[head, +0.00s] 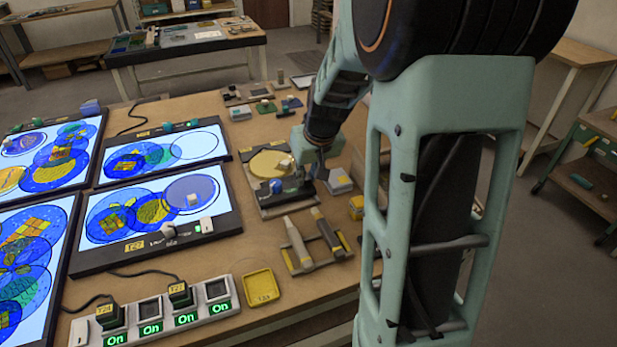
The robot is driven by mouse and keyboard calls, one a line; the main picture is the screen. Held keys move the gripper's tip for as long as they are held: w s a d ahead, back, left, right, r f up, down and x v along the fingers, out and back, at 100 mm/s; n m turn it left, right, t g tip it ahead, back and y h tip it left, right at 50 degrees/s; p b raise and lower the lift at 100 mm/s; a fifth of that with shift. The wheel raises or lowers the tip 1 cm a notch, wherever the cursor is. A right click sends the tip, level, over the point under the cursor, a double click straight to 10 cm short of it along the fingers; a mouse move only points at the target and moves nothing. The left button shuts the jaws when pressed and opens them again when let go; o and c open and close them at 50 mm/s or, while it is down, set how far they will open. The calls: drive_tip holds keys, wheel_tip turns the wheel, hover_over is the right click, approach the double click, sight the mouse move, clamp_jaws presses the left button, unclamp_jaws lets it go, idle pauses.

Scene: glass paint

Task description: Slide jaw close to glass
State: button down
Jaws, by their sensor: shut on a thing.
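A yellow round glass (268,163) lies flat on a grey board-like fixture (262,203) in the middle of the bench. A small pale block sits on the glass near its right edge. My gripper (309,178) reaches down at the fixture's right side, close to the glass. It is shut on what looks like the slide jaw (294,187), a small grey part at the fixture's right. My fingers hide much of it, and I cannot tell whether it touches the glass. A blue round knob (276,187) is just left of it.
Lit panels (160,205) with blue and yellow glass discs fill the left. A power strip (150,325) and a yellow tray (262,287) are in front. Tools in a wooden holder (312,240) lie nearer. A grey block (340,180) stands right of my gripper.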

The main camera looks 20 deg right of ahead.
drive_tip(key=c, duration=1.9)
unclamp_jaws()
drive_tip(key=shift+r, duration=0.1)
drive_tip(key=v, duration=1.1)
drive_tip(key=shift+s+r, duration=0.25)
drive_tip(key=shift+r, duration=0.1)
